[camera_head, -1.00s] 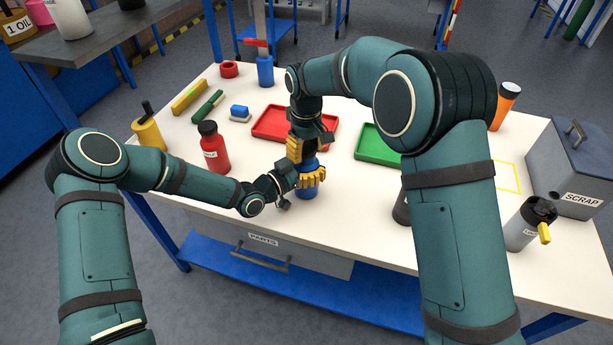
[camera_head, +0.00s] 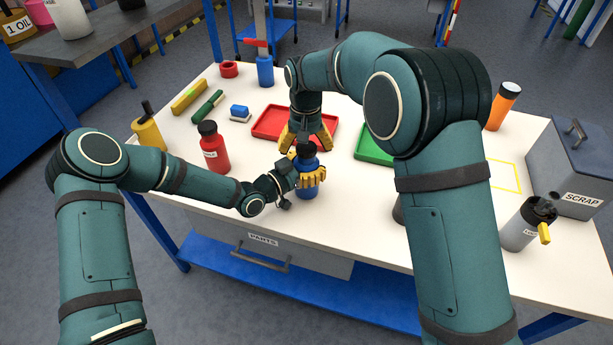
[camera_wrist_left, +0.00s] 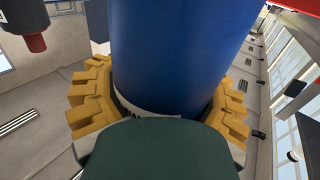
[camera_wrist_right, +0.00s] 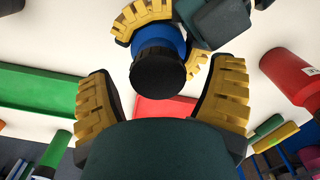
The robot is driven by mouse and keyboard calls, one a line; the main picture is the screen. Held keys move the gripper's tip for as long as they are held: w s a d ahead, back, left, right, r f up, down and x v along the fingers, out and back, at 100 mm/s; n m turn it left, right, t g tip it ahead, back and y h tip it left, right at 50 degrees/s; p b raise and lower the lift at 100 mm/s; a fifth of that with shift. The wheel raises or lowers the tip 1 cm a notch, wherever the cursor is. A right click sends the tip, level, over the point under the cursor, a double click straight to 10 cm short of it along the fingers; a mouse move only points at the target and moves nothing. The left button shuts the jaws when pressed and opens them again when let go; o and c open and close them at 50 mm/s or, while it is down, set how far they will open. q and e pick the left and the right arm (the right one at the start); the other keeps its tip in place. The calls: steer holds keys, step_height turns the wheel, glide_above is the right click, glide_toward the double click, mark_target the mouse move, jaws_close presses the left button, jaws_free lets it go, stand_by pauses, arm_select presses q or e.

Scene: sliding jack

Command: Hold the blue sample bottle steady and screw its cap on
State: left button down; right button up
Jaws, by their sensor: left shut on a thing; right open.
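The blue sample bottle (camera_head: 307,183) stands upright near the front edge of the table, with its black cap (camera_head: 305,150) on top. My left gripper (camera_head: 312,177) is shut around the bottle's body from the left. In the left wrist view its yellow fingers flank the blue body (camera_wrist_left: 178,50). My right gripper (camera_head: 306,138) is open just above and behind the cap. In the right wrist view the cap (camera_wrist_right: 158,73) lies beyond and between the spread fingertips (camera_wrist_right: 163,95), with nothing held. Whether the cap is fully tight cannot be told.
A red bottle (camera_head: 213,150) stands to the left. A red tray (camera_head: 262,124) and a green tray (camera_head: 369,146) lie behind. A grey bottle (camera_head: 527,226) and the scrap bin (camera_head: 577,165) are at the right. A drawer (camera_head: 300,257) is below the front edge.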

step_height(320, 180, up, 11)
stand_by(0.3)
steer(key=shift+d+f, duration=0.1)
arm_select(q)
jaws_free()
steer(key=shift+a, duration=0.1)
steer(key=v, duration=1.2)
steer(key=shift+s, duration=0.1)
